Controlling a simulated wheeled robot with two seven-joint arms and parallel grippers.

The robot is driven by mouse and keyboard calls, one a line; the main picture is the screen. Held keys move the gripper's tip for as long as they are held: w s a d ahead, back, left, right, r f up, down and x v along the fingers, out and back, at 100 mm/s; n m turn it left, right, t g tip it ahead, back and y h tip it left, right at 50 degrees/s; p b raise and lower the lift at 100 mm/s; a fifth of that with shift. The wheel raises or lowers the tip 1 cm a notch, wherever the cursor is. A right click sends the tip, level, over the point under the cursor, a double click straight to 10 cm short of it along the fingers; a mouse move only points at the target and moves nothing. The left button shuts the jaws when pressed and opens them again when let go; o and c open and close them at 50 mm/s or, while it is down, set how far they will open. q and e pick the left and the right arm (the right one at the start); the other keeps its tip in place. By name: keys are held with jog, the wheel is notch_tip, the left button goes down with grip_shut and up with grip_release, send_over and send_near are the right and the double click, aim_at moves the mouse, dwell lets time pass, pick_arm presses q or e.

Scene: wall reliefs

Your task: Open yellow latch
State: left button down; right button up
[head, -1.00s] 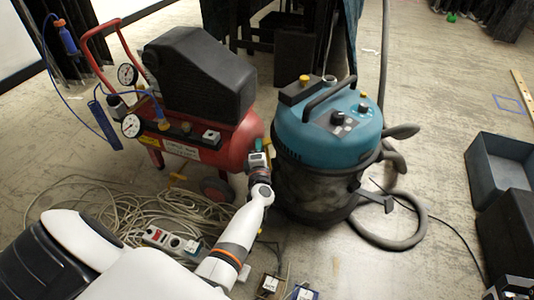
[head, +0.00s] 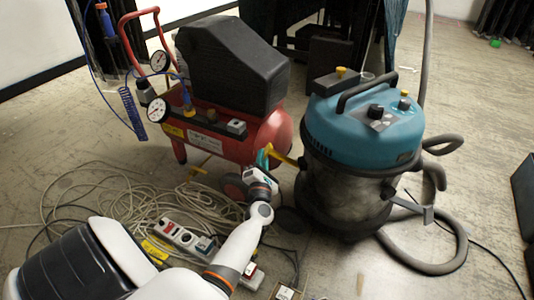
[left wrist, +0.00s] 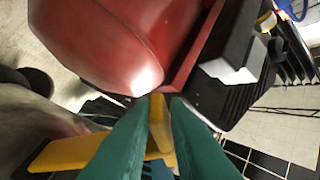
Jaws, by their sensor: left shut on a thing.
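The yellow latch (head: 281,155) sticks out from the side of the blue-topped vacuum cleaner (head: 362,140), between it and my left gripper (head: 264,159). My left gripper has teal fingers and is shut on the latch. In the left wrist view the green fingers (left wrist: 152,128) stand on both sides of the yellow latch (left wrist: 158,122), and a yellow arm of it runs to the left. The latch's far mount is partly hidden behind the fingers. My right gripper is not in view.
The red air compressor (head: 262,138) stands close behind and left of the gripper; its tank also fills the top of the left wrist view (left wrist: 110,40). Loose cables (head: 120,200) and a power strip (head: 185,238) lie on the floor. A grey hose (head: 425,268) curls right of the vacuum.

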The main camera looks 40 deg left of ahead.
pick_arm(q)
jog(key=shift+s+f, duration=0.2)
jog(key=shift+f, duration=0.6)
jog(key=c, duration=1.5)
grip_release()
jog(key=shift+f, duration=0.1)
jog(key=shift+w, duration=0.1)
